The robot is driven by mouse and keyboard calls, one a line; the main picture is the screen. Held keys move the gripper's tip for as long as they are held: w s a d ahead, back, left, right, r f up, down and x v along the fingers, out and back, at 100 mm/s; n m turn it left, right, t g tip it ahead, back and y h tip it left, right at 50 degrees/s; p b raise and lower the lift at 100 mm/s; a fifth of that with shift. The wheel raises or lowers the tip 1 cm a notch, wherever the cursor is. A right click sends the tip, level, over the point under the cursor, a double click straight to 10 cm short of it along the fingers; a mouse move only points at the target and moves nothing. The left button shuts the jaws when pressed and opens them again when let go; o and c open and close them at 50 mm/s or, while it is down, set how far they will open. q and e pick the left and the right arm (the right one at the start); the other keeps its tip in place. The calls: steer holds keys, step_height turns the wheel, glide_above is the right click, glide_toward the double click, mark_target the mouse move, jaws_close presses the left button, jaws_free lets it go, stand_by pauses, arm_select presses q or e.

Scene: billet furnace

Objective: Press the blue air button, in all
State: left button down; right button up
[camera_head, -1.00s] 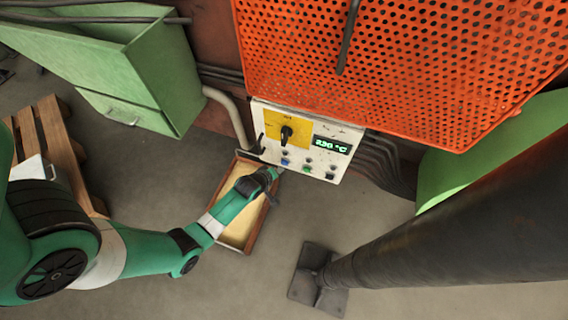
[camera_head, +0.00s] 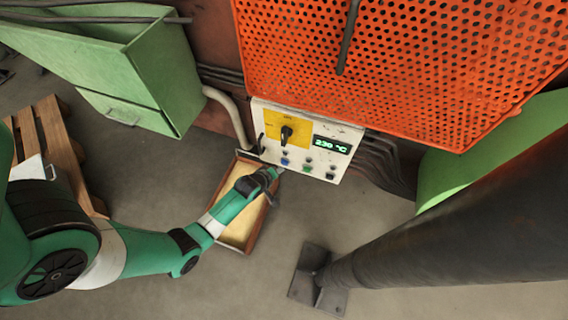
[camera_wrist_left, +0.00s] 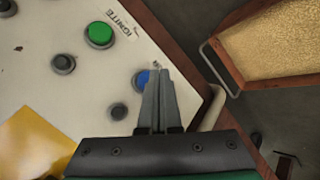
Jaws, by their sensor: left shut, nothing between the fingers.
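The blue air button (camera_head: 285,161) is on the lower left of the white control panel (camera_head: 345,133). In the left wrist view the blue button (camera_wrist_left: 143,78) shows just left of the fingertips, partly covered by them. My left gripper (camera_head: 277,172) is shut and empty, with its tips at the panel's lower edge by the blue button. In the left wrist view its closed fingers (camera_wrist_left: 157,72) overlap the button's right side; I cannot tell whether they touch it. My right gripper is not in view.
A green button (camera_wrist_left: 100,34) labelled IGNITE and dark knobs (camera_wrist_left: 63,63) share the panel. A black switch on a yellow plate (camera_head: 272,127) and a display reading 230 °C (camera_head: 331,145) sit above. A wooden tray (camera_head: 236,240) lies below my left arm. An orange perforated guard (camera_head: 400,60) hangs above.

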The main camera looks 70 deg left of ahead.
arm_select(q)
steer(key=shift+w+a, duration=0.3)
steer(key=shift+w+a+b, duration=0.25)
steer(key=shift+a+b, duration=0.05)
stand_by(0.7)
stand_by(0.4)
steer(key=shift+s+d+p, duration=0.5)
steer(key=shift+s+d, duration=0.05)
